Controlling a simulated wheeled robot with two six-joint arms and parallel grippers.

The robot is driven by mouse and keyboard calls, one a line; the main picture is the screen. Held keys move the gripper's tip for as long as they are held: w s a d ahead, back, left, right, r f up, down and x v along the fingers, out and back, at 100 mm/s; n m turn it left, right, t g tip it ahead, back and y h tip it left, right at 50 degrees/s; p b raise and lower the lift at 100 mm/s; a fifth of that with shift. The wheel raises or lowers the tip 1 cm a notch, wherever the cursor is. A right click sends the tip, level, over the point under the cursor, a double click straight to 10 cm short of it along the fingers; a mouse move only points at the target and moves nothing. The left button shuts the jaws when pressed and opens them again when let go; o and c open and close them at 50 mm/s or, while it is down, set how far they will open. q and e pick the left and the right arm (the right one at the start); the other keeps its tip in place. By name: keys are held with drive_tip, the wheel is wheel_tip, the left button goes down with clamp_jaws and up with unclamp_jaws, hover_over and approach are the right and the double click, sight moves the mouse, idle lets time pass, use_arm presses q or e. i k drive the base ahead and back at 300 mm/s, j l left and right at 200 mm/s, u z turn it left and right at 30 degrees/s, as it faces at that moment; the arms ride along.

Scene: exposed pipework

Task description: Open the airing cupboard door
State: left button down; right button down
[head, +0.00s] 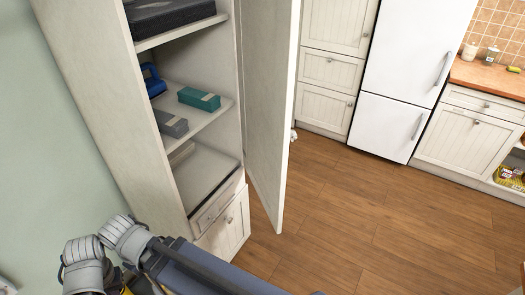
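The airing cupboard (110,110) is a tall cream unit at the left of the head view. Its tall door (268,90) stands well open, swung out to the right, with the shelves exposed. A small white piece (293,135) shows at the door's outer edge; I cannot tell whether it is a handle or something behind the door. My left arm crosses the bottom left, below the cupboard, but its gripper is not visible. My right gripper is not visible either.
The shelves hold a black case (168,14), a blue object (153,80), a teal box (199,98) and a grey box (170,123). A lower cupboard door (226,228) is shut. A white fridge (407,75) and counter (490,78) stand beyond. The wooden floor (370,210) is clear.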

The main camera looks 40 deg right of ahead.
sight(267, 31)
drive_tip(key=j+z, duration=0.45)
drive_tip(key=j, duration=0.3)
drive_tip(key=k+j+z, duration=0.1)
drive_tip(key=j+z, duration=0.3)
drive_tip(key=j, duration=0.3)
